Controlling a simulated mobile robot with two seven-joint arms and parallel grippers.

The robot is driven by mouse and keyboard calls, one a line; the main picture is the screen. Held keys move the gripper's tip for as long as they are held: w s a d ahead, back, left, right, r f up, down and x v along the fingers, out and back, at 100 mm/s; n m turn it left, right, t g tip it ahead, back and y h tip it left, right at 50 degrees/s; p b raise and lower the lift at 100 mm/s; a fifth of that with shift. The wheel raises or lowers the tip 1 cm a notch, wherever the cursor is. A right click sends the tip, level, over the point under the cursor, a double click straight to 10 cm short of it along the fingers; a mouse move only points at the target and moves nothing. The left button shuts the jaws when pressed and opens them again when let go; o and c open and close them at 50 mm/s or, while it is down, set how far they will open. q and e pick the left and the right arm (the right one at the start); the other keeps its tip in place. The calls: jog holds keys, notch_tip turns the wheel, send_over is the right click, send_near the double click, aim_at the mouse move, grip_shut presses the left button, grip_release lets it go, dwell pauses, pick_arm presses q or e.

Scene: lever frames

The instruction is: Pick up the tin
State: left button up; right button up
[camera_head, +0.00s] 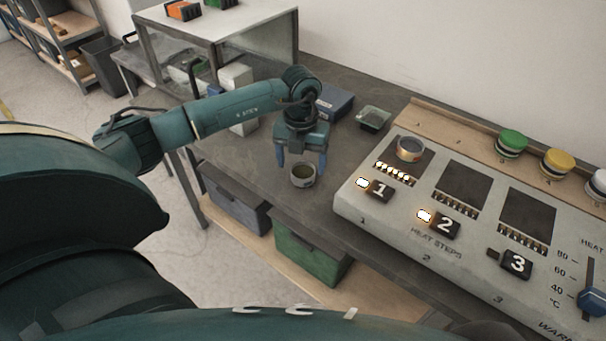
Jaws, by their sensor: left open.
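I cannot tell whether a finger touches the tin's rim. A second similar tin (410,149) sits on the panel's plate by lever 1. My right gripper is not in view.
The heating panel (350,205) has numbered levers 1 (380,190), 2 (445,225) and 3 (516,263); lights glow by 1 and 2. Green (511,144) and yellow-lidded (557,162) jars stand at the right.

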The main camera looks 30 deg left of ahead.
aim_at(302, 176)
pick_arm(q)
jog(key=shift+d+f, duration=0.15)
jog(key=shift+f, duration=1.75)
jog(key=shift+c, duration=0.6)
jog(key=c, duration=1)
